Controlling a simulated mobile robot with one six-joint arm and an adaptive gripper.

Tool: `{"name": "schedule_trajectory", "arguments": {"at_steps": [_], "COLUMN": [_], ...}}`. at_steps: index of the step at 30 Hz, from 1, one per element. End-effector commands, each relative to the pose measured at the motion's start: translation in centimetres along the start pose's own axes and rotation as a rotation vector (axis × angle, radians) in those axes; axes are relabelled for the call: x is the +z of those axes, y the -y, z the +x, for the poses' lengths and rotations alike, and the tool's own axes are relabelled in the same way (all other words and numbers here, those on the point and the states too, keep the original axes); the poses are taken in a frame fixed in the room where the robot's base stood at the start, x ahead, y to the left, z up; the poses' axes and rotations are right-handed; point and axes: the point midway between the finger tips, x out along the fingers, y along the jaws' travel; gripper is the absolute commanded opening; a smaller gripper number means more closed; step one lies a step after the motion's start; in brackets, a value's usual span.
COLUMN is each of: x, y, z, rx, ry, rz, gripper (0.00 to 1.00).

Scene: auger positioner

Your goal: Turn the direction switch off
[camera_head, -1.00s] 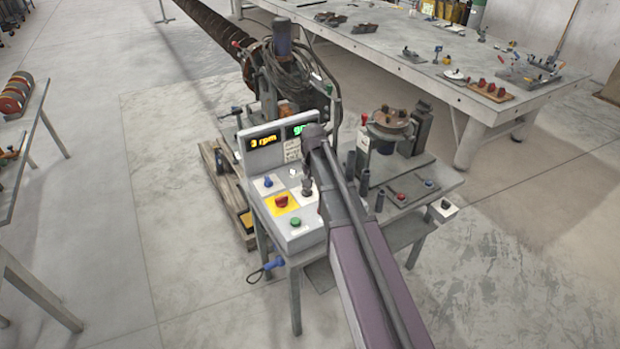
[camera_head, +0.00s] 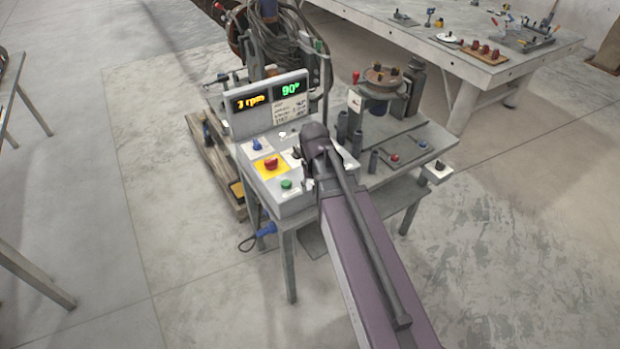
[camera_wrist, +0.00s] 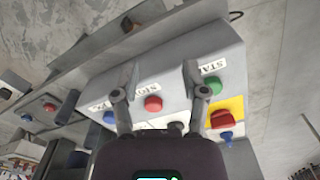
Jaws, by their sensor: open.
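The control panel (camera_head: 308,203) stands on the machine table, with a blue knob (camera_head: 256,144), a red switch on a yellow plate (camera_head: 270,164) and a green button (camera_head: 286,183). In the wrist view, my gripper (camera_wrist: 160,70) is open and empty over the panel, its fingers on either side of a red button (camera_wrist: 153,104). A grey knob (camera_wrist: 177,129) is partly hidden close to my gripper's body. A blue knob (camera_wrist: 225,136) is right of the fingers. I cannot tell which control is the direction switch.
A display above the panel (camera_head: 265,97) shows rpm in yellow and 90° in green. A clamp fixture (camera_head: 380,80) stands right of the panel. A small box with a black knob (camera_head: 437,172) is at the table's right corner. The floor in front is clear.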

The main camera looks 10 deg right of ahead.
Motion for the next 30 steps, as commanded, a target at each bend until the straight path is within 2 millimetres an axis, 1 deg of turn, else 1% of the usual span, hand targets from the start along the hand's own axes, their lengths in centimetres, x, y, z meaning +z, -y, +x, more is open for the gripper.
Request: {"name": "schedule_trajectory", "arguments": {"at_steps": [1,3,9,15,19,30], "x": [1.0,1.9,4.5,6.3,7.1,6.8], "y": [-0.1,-0.2,-0.4,-0.5,-0.6,-0.6], "z": [0.6,1.0,2.1,2.9,3.2,3.0], "rx": [0.000,0.000,0.000,0.000,0.000,0.000], "ry": [0.000,0.000,0.000,0.000,0.000,0.000], "rz": [-0.009,-0.024,-0.065,-0.097,-0.112,-0.111], "gripper": [0.57,0.57,0.57,0.57,0.57,0.57]}}
